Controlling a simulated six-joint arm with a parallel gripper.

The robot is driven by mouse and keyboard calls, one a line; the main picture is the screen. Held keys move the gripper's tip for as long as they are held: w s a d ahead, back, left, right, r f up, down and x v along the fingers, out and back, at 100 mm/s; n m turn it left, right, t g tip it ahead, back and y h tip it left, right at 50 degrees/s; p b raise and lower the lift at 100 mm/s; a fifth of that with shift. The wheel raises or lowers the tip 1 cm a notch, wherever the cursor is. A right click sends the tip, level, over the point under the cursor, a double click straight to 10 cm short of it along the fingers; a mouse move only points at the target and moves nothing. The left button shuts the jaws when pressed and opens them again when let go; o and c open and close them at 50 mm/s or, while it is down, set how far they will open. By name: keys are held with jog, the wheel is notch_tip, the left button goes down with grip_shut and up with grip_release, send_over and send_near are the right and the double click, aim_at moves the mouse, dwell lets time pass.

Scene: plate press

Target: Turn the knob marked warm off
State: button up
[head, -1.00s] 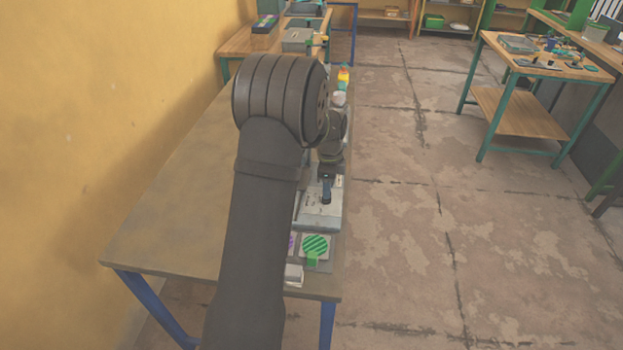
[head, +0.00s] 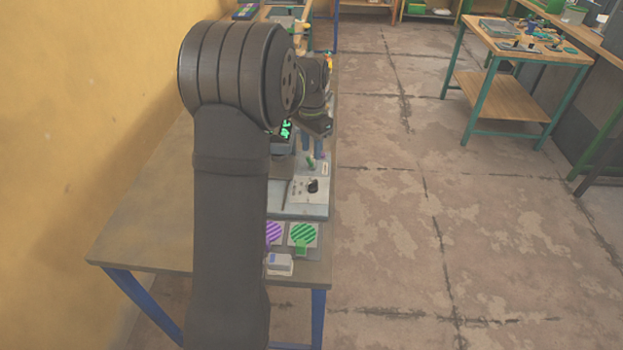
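A black knob (head: 313,186) stands on a light plate on top of the grey press panel (head: 300,210) at the table's right side. Markings near it are too small to read, so I cannot tell whether it is the one marked warm. A small green handle (head: 311,162) stands just behind it. My gripper (head: 312,152) is above and behind the black knob, clear of it, close to the green handle. Its two bluish fingers look apart with nothing visible between them. A dark display with green characters (head: 286,129) is partly hidden by my arm.
A purple-striped pad (head: 274,233) and a green-striped pad (head: 303,234) lie in front of the panel, with a small white block (head: 279,264) nearer. The table (head: 140,225) is bare on the left. A yellow wall (head: 80,130) borders it; open floor lies right.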

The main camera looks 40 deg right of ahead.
aim_at(311, 182)
notch_tip(311, 182, down, 12)
jog(key=shift+f, duration=0.2)
